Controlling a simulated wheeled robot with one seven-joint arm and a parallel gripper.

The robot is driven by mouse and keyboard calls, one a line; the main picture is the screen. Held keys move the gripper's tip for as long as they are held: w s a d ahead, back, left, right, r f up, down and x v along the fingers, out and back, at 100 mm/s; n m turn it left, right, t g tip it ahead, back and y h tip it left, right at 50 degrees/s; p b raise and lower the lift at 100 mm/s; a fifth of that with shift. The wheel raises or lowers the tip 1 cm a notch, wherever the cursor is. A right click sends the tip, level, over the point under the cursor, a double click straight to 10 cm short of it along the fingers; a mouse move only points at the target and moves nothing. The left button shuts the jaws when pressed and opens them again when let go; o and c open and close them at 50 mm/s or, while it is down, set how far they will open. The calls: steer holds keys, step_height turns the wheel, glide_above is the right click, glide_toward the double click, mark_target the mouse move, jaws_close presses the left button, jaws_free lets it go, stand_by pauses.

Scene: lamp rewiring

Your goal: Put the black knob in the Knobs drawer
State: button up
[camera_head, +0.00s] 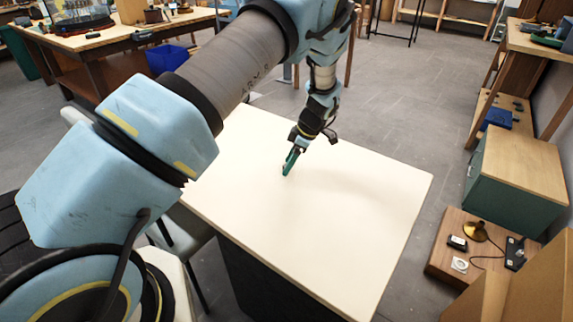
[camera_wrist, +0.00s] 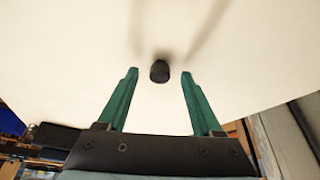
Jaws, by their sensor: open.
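The black knob (camera_wrist: 160,71) shows in the wrist view on the cream tabletop (camera_wrist: 60,60). It lies between the lines of my two green fingers, just past their tips, with clear space on both sides. My gripper (camera_wrist: 160,75) is open and empty. In the head view my gripper (camera_head: 288,172) points down close to the cream tabletop (camera_head: 350,200), and the knob cannot be made out there. No drawer marked Knobs can be made out in either view.
A green cabinet with a wooden top (camera_head: 520,165) stands at the right. A low wooden board (camera_head: 450,243) in front of it bears a brass lamp part (camera_head: 475,231) and small parts. A blue bin (camera_head: 168,58) is at the back left. The tabletop around my gripper is clear.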

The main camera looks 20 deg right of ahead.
steer(key=shift+w+a+f, duration=0.1)
steer(key=shift+f, duration=0.2)
steer(key=shift+c, duration=0.4)
jaws_close()
